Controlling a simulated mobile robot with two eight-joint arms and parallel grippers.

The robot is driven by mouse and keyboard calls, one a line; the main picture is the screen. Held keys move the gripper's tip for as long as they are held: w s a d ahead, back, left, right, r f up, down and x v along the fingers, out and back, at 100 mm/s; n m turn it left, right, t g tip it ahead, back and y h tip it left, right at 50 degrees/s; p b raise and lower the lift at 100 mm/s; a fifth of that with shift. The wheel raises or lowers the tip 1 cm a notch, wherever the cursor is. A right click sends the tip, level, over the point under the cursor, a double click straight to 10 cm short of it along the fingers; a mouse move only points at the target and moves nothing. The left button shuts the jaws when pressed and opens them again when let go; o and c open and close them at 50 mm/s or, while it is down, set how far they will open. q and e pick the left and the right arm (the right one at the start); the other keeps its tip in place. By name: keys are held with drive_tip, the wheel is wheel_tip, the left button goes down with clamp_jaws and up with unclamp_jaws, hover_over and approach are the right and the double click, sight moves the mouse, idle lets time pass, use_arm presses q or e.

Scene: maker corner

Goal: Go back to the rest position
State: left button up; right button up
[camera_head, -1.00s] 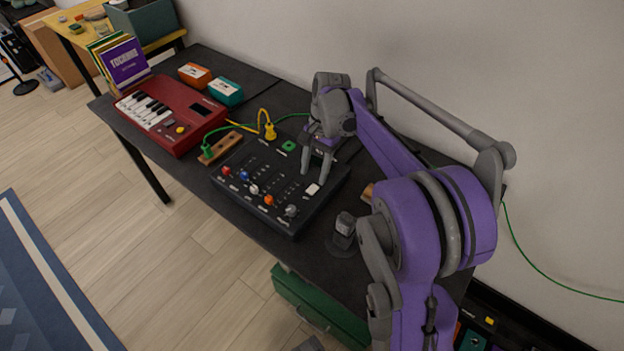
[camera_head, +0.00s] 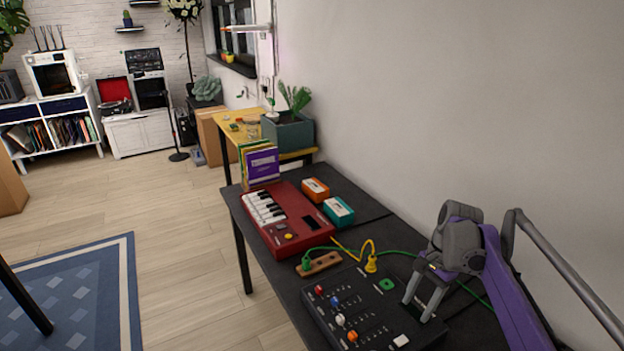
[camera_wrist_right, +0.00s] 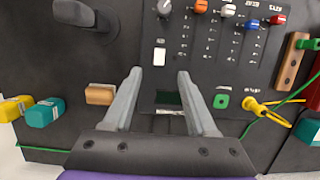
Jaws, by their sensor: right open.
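My right gripper (camera_head: 424,301) is open and empty in the head view, its fingers pointing down over the right part of the black mixer panel (camera_head: 330,318). In the right wrist view my right gripper (camera_wrist_right: 156,88) shows two spread grey fingers with nothing between them. The panel (camera_wrist_right: 212,70) with its knobs lies beyond the fingertips there. My left gripper is not in view.
The dark table (camera_head: 365,222) carries a red keyboard (camera_head: 290,232), orange (camera_head: 315,188) and teal (camera_head: 339,209) boxes, a wooden jack block (camera_head: 322,264) and a yellow plug (camera_head: 371,262) with cables. A wall stands behind. Open floor (camera_head: 185,245) lies to the left.

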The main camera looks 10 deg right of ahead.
drive_tip(key=s+a+n+t+h+p, duration=0.2)
drive_tip(key=s+a+n+t+p, duration=0.4)
drive_tip(key=s+a+n, duration=0.8)
drive_tip(key=shift+s+a+n+h+p, duration=0.4)
drive_tip(key=shift+s+a+p, duration=0.55)
drive_tip(key=shift+a, duration=0.85)
drive_tip(key=shift+s+f, duration=0.1)
